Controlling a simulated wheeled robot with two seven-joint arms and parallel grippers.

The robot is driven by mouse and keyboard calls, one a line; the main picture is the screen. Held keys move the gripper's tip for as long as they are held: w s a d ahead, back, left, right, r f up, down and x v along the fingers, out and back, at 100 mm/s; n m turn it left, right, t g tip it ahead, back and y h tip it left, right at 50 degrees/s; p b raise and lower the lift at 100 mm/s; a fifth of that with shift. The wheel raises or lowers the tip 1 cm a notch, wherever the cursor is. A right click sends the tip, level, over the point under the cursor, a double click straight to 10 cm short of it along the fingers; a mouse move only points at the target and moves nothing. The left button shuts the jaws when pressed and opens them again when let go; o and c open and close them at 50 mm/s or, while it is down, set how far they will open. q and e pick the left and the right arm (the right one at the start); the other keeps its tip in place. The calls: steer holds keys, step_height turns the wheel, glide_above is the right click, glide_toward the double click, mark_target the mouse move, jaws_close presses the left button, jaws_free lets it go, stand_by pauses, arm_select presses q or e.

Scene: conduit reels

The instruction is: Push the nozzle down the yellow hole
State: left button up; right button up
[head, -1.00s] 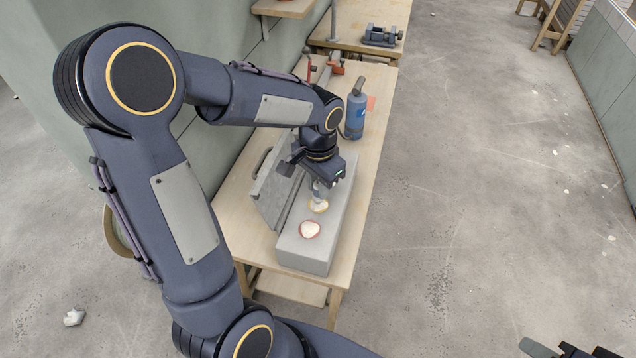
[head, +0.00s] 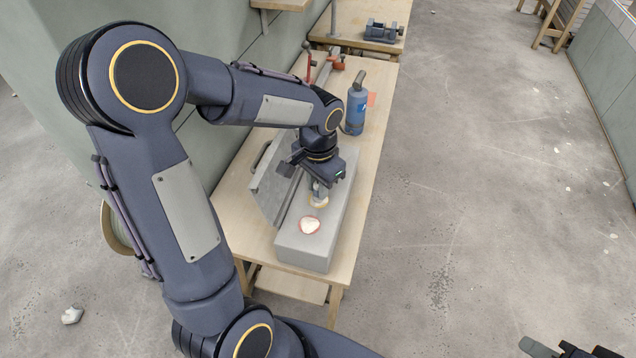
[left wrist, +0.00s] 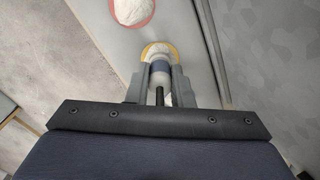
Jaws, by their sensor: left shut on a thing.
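The grey box (head: 306,258) lies on the wooden bench. Its top has a red-rimmed hole (head: 309,225) and, behind it, a yellow-rimmed hole (head: 319,204), both with white filling. My left gripper (head: 320,193) points down over the yellow hole. In the left wrist view its fingers (left wrist: 158,88) are shut on the nozzle (left wrist: 160,68), a pale piece with a dark blue band. The nozzle's far end meets the white filling inside the yellow rim (left wrist: 150,48); its depth is hidden. The red-rimmed hole shows at the top (left wrist: 131,12). My right gripper (head: 575,350) is partly in view at the bottom right.
A grey panel (head: 268,190) leans along the box's left side. A blue canister (head: 355,108) stands behind the box. Red clamps (head: 334,60) lie near the wall, and a vise (head: 381,32) is on the far bench.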

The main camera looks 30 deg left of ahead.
arm_select(q)
steer(key=shift+f, duration=0.3)
steer(key=o, duration=0.9)
step_height(320, 180, up, 8)
steer(key=shift+f, duration=0.1)
stand_by(0.3)
steer(key=s+d+n+t+h, duration=0.1)
steer(key=s+t, duration=0.1)
steer(key=s, duration=0.3)
steer(key=s+d+r+n+t+h, duration=0.1)
steer(key=s+n, duration=0.1)
steer(key=s, duration=0.4)
steer(key=s+d+r+n+t+h, duration=0.1)
steer(key=s+d+n+t, duration=0.1)
steer(key=s, duration=0.4)
steer(key=shift+d+t+h, duration=0.1)
steer(key=shift+t+h, duration=0.2)
steer(key=shift+h, duration=0.1)
